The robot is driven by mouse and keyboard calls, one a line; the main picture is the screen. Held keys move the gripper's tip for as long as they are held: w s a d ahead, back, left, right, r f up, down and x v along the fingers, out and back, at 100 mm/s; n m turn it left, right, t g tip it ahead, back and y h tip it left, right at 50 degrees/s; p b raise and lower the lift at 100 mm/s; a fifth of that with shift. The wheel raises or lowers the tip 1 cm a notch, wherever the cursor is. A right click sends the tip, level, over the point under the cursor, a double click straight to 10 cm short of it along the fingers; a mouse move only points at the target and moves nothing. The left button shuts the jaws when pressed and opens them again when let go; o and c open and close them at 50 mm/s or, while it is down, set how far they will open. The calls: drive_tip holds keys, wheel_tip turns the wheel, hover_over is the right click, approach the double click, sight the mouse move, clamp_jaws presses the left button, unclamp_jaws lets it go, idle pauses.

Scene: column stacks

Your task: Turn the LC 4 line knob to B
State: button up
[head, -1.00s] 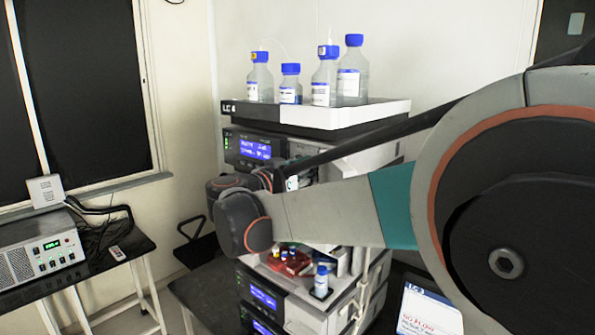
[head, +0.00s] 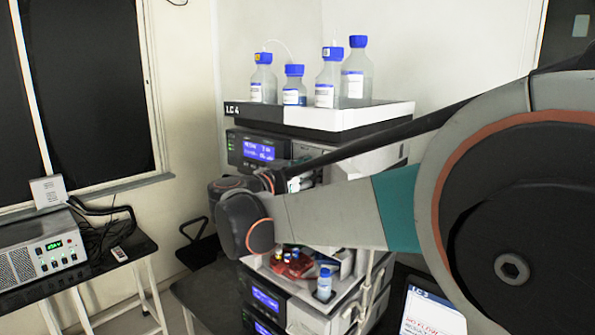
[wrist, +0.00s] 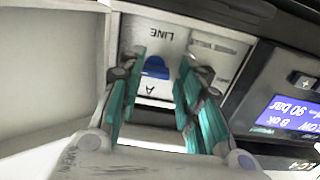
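The LC 4 stack (head: 318,118) stands in the middle of the head view with its name on the top tray. In the wrist view, which is upside down, a blue knob (wrist: 155,68) sits on a pale panel (wrist: 165,37) marked LINE, with the letter A beside it. No B mark by the knob is visible, and I cannot tell exactly where the knob points. My gripper (wrist: 161,66) is open, its teal fingers on either side of the knob in the picture. Contact is not visible. My arm hides the gripper and knob in the head view.
A lit display (wrist: 288,113) sits beside the knob panel. Several blue-capped bottles (head: 355,72) stand on top of the stack. Lower modules hold a red tray and a small bottle (head: 324,284). A tablet (head: 430,312) marked LC 3 is at lower right. An instrument (head: 40,250) stands left.

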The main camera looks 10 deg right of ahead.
drive_tip(key=shift+s+d+f, duration=0.25)
